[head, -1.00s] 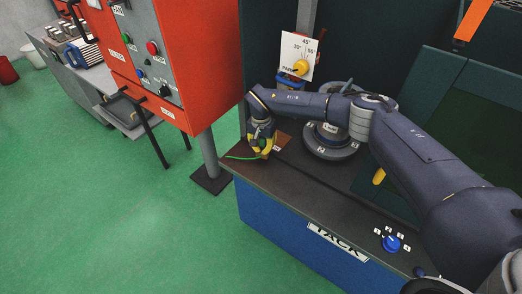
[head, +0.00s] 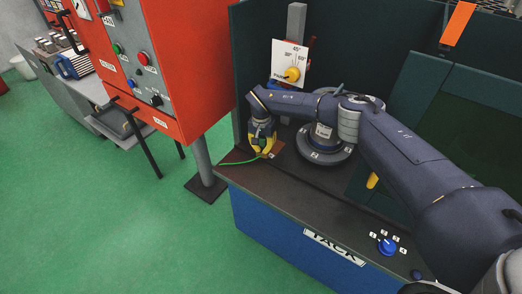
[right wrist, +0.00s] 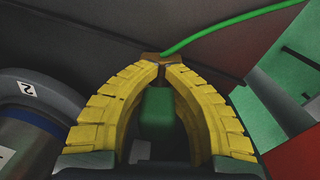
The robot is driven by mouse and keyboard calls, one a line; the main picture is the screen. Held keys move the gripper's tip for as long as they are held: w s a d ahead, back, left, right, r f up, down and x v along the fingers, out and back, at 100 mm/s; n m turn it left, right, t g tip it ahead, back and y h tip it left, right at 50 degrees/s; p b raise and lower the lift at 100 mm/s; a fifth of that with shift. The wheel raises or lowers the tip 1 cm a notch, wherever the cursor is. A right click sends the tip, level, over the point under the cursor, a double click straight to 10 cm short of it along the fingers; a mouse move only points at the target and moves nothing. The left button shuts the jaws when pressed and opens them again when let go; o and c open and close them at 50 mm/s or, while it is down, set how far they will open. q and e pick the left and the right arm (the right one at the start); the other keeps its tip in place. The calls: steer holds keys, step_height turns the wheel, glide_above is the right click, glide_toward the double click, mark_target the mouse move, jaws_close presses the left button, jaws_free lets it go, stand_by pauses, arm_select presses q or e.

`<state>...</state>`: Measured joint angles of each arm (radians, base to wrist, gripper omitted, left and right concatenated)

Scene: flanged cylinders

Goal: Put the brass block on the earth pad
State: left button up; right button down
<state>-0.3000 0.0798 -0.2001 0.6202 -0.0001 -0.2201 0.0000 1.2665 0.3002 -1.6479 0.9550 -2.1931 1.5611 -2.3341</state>
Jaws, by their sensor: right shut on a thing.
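My right gripper (head: 262,151) is at the left end of the dark bench, yellow fingers pointing down. In the right wrist view its fingertips (right wrist: 162,66) are closed on a small brown, brass-like block (right wrist: 152,56) with a green cable running from it. A green part (right wrist: 157,110) shows between the fingers. A copper-brown pad (head: 277,148) with a small pale label lies on the bench right beside the gripper. The fingers hide most of the block in the head view, so I cannot tell if it touches the pad. My left gripper is not in view.
A grey round fixture (head: 321,150) with number labels stands right of the gripper. Behind is an angle card with a yellow knob (head: 291,74). A blue knob (head: 387,246) sits on the bench's front right. A red cabinet (head: 165,50) stands to the left.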

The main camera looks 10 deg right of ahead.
steer(key=shift+w+d, duration=2.85)
steer(key=shift+w, duration=0.05)
steer(key=shift+w+d, duration=0.1)
steer(key=shift+d, duration=0.05)
steer(key=shift+r, duration=0.1)
steer(key=shift+r, duration=1.95)
